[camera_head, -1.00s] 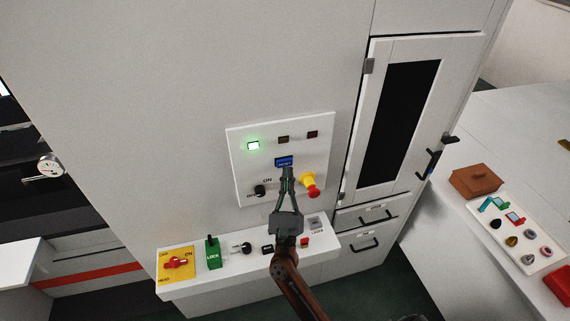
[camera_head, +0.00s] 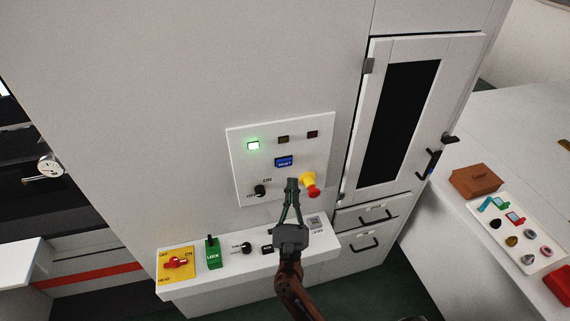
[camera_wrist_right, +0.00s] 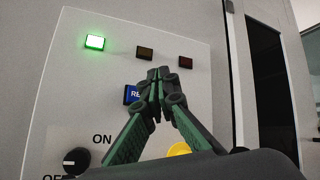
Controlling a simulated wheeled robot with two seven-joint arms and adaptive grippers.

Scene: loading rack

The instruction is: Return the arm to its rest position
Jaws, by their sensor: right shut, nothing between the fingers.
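My right gripper (camera_head: 291,184) is shut and empty in front of the white control panel (camera_head: 246,186). In the head view its tips show just below the blue reset button (camera_head: 284,161) and left of the yellow and red emergency stop (camera_head: 309,184). In the right wrist view the closed fingertips (camera_wrist_right: 157,82) cover part of the blue button (camera_wrist_right: 131,94). The green lamp (camera_head: 253,146) is lit. The two lamps beside it are dark. My left gripper is not in view.
Below the panel, a white ledge (camera_head: 207,281) carries a yellow plate with a red switch (camera_head: 177,263) and a green lock block (camera_head: 212,253). A cabinet door (camera_head: 355,165) stands to the right. A side table holds a white tray (camera_head: 525,266) and a brown box (camera_head: 475,181).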

